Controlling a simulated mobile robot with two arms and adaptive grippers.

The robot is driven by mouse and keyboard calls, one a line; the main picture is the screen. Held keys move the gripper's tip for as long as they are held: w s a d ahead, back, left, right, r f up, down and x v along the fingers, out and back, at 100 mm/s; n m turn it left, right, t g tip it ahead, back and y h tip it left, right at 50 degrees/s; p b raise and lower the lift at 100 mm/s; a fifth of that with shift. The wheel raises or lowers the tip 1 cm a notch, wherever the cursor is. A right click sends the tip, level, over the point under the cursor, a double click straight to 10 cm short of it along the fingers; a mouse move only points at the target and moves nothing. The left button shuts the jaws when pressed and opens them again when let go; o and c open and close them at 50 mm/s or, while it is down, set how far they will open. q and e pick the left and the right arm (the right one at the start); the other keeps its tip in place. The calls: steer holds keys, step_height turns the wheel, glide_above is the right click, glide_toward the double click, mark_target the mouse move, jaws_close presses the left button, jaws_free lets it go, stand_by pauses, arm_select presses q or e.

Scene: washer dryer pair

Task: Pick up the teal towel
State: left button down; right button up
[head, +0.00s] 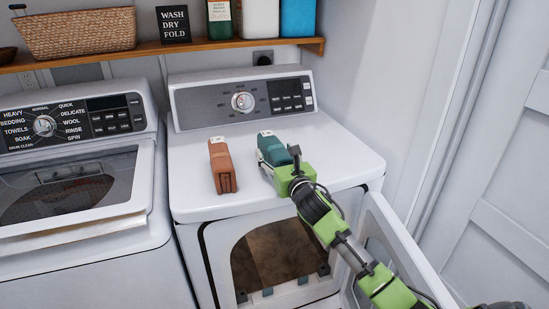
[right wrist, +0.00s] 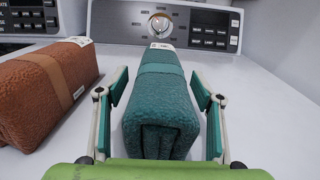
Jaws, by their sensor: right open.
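The teal towel (head: 273,147) lies folded, with a band around it, on top of the dryer (head: 330,141). In the right wrist view the teal towel (right wrist: 160,100) sits between the two fingers of my right gripper (right wrist: 160,112). The fingers are open, one on each side of the towel, with a visible gap at least on the right. In the head view my right gripper (head: 278,166) is at the towel's near end and hides part of it. My left gripper is not in view.
A folded brown towel (head: 222,166) lies just left of the teal one; it also shows in the right wrist view (right wrist: 45,92). The dryer's control panel (head: 243,102) rises behind. The dryer door (head: 385,250) stands open below my right arm. A washer (head: 75,180) is at left.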

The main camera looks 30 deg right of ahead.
steer(key=c, duration=1.4)
steer(key=shift+c, duration=0.2)
steer(key=shift+r, duration=0.1)
